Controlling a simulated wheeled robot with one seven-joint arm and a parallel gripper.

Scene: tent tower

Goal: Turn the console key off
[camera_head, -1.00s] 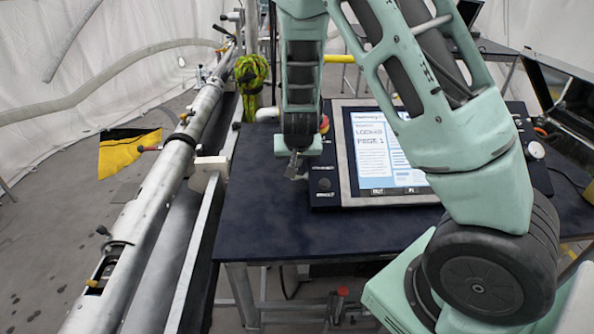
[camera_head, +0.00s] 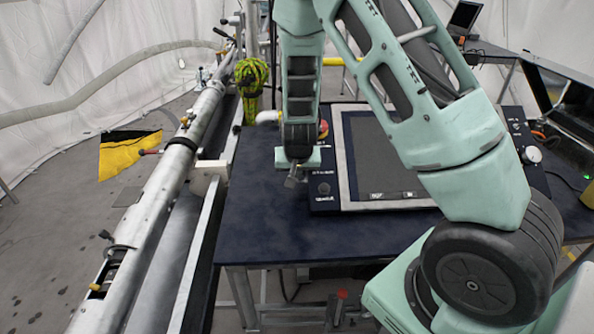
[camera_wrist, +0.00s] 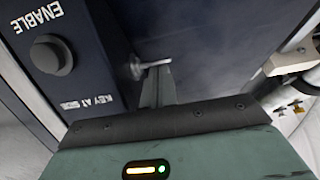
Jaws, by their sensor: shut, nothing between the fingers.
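The console (camera_head: 330,203) is a dark box with a pale-framed screen (camera_head: 375,155), which is dark apart from small labels along its bottom edge. In the wrist view the metal key (camera_wrist: 152,66) sticks out from the console's side, near the label "KEY AT SIDE". My gripper (camera_head: 292,180) is at the console's left side, above the table. Its shut fingers also show in the wrist view (camera_wrist: 158,88), right at the key. Nothing is held between them. Whether they touch the key I cannot tell. In the head view the key is not clear behind my gripper.
A round dark ENABLE knob (camera_wrist: 50,55) sits on the console's top face. A red button (camera_head: 323,128) is further back. The dark table (camera_head: 260,215) is clear to the left and front. A long metal pole (camera_head: 165,200) runs along its left.

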